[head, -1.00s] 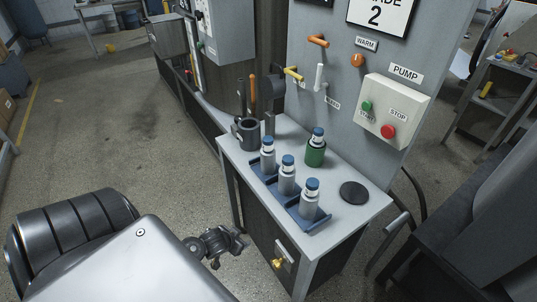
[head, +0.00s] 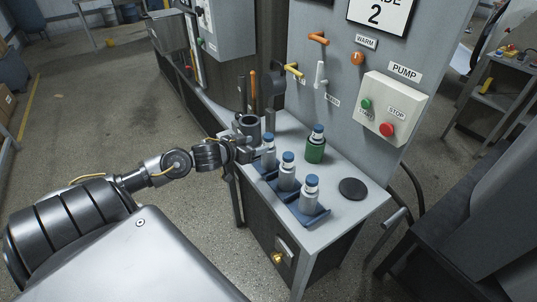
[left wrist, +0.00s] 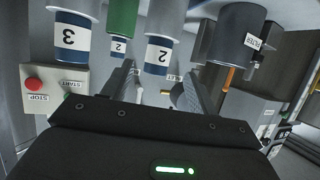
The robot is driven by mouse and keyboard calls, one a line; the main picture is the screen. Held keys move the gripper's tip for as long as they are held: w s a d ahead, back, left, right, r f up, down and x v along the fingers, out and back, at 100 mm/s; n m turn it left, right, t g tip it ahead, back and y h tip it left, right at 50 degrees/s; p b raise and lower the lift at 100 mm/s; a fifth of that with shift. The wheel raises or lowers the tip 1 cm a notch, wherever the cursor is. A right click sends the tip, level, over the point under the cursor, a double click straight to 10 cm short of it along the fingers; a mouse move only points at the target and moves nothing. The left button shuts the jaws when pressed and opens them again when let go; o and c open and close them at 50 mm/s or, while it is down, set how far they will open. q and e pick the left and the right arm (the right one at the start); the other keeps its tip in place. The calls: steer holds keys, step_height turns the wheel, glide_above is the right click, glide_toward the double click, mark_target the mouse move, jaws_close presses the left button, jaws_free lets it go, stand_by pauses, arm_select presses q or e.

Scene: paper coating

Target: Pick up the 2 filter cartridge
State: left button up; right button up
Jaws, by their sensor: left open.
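Three white-and-blue filter cartridges stand upright in a blue rack (head: 318,219) on the grey bench. The rear-left cartridge (head: 268,150) is beside my left gripper (head: 255,154). In the left wrist view, a cartridge labelled 2 (left wrist: 159,52) shows upside down in line with the gap between the open, empty fingers (left wrist: 157,78); I cannot tell whether they reach around it. A cartridge labelled 3 (left wrist: 73,42) is to its left there. Another cartridge labelled 2 (left wrist: 119,47) shows below the green holder (left wrist: 122,18), which stands behind the rack in the head view (head: 315,154). My right gripper is not in view.
A dark cup (head: 248,126) stands close behind the left gripper; its FILTER label shows in the left wrist view (left wrist: 252,42). A black disc (head: 352,189) lies at the bench's right. The panel with levers and a pump box (head: 395,105) rises behind.

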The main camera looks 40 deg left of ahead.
mark_target(265, 142)
arm_select(q)
steer(key=x, duration=0.4)
steer(key=shift+w, duration=0.5)
steer(key=p+x, duration=0.1)
steer(key=x, duration=0.3)
steer(key=shift+w+d+f, duration=0.1)
steer(key=shift+w+d, duration=0.1)
steer(key=shift+w, duration=0.05)
steer(key=shift+s, duration=0.1)
jaws_close()
